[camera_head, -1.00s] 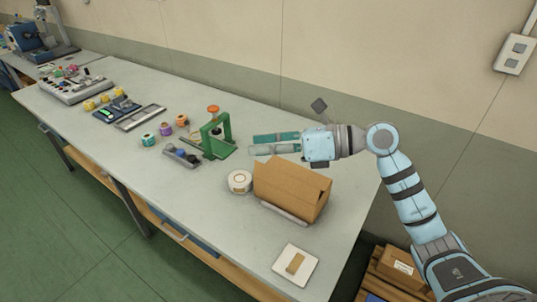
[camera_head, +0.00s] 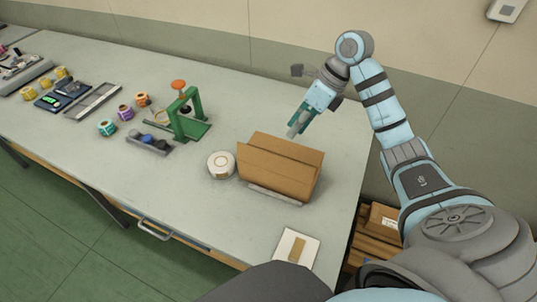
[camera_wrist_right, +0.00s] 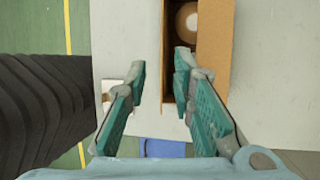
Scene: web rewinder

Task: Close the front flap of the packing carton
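The brown packing carton (camera_head: 278,172) stands near the table's right end, its long side facing me. A flap (camera_head: 290,148) shows along its far upper edge. In the right wrist view, the carton's wide right flap (camera_wrist_right: 215,55) lies beside a dark narrow opening, with a thin cardboard edge on the left; a round pale thing (camera_wrist_right: 187,22) shows inside. My right gripper (camera_head: 295,132), with green fingers, points down above the carton's far side. My left gripper is not in view.
A white roll (camera_head: 221,165) lies just left of the carton. A white tray with a tan block (camera_head: 297,249) lies in front, near the table edge. A green stand (camera_head: 188,118) and several coloured rolls are further left. The front table strip is mostly clear.

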